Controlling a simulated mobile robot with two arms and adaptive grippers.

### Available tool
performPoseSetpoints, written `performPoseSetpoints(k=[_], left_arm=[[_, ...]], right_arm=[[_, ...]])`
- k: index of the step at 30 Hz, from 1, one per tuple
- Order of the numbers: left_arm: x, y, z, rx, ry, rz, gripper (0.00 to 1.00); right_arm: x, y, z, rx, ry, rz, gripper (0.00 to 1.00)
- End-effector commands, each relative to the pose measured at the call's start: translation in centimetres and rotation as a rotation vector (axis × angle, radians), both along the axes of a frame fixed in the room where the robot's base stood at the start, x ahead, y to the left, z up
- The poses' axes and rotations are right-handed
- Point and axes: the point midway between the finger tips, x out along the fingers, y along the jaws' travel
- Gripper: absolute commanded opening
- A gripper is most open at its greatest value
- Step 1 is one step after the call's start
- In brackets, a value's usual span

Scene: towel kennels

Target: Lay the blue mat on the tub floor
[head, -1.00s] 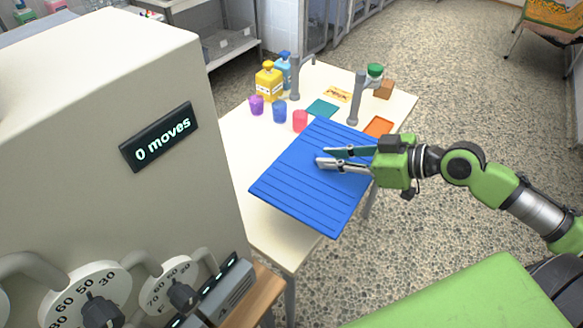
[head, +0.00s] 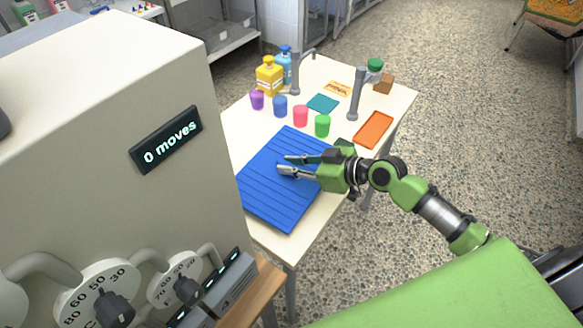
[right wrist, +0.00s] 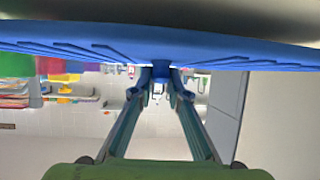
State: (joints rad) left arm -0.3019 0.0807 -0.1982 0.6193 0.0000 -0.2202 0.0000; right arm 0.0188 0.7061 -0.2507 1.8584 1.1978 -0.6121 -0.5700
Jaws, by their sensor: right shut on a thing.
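The blue mat (head: 275,205) is a flat ridged sheet over the near left part of the table in the head view. My right gripper (head: 287,164) reaches over it from the right and is shut on it. In the right wrist view the mat (right wrist: 90,45) spans the top, with the fingertips (right wrist: 160,78) closed at a small blue part under it. I cannot tell whether the mat touches the table. Its left corner is partly hidden by the beige cabinet. I cannot make out a tub. My left gripper is not in view.
A large beige cabinet (head: 80,110) with dials and a "0 moves" display stands close on the left. The table (head: 350,85) holds purple, blue, pink and green cups (head: 322,126), yellow and blue bottles, grey taps (head: 355,95) and an orange tray (head: 374,129).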

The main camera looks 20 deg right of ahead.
Motion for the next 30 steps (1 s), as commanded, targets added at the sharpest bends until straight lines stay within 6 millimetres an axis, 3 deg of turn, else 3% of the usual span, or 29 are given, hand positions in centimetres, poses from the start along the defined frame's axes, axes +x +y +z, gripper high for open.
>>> performPoseSetpoints(k=[4, 15, 16, 18, 30], left_arm=[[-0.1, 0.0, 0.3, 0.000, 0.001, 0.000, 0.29], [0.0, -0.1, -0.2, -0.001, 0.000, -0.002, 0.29], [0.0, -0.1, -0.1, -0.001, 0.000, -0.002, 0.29], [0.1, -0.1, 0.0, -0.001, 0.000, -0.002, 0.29], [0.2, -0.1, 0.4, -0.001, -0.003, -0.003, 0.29]], right_arm=[[0.0, -0.1, -1.5, 0.001, -0.001, -0.002, 0.00], [0.0, -0.1, -2.0, 0.000, -0.002, 0.000, 0.00], [-0.1, -0.1, -2.0, -0.001, 0.001, 0.000, 0.21], [-0.1, -0.1, -2.0, -0.001, 0.001, 0.000, 0.33], [-0.1, -0.1, -1.6, 0.000, 0.001, 0.000, 0.33]])
